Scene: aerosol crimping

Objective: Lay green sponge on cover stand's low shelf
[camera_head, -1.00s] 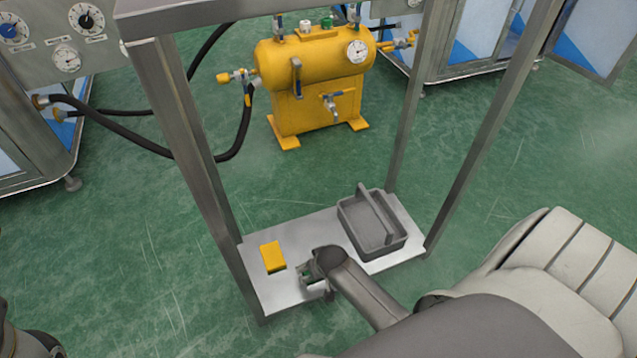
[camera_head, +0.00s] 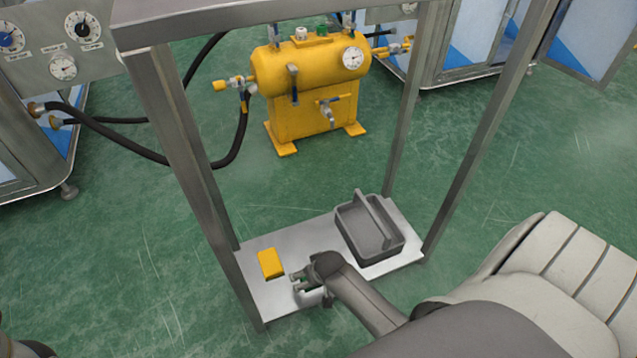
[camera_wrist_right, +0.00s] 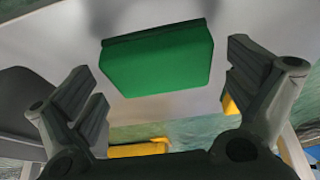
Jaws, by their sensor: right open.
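The cover stand's low shelf (camera_head: 285,308) is a pale metal plate between the stand's legs. My right gripper (camera_head: 297,283) is over its front part. In the right wrist view the gripper is open, with one finger on each side of the green sponge (camera_wrist_right: 158,60) and gaps between. The sponge shows against the pale shelf surface; whether it lies flat on it is hard to tell. In the head view the green sponge is hidden by my gripper. My left gripper is not in view.
A yellow sponge (camera_head: 270,263) lies on the shelf left of my gripper. A grey handled caddy (camera_head: 370,243) stands at the shelf's right. Metal legs (camera_head: 190,170) frame the shelf. A yellow tank (camera_head: 310,95) with hoses stands behind on the green floor.

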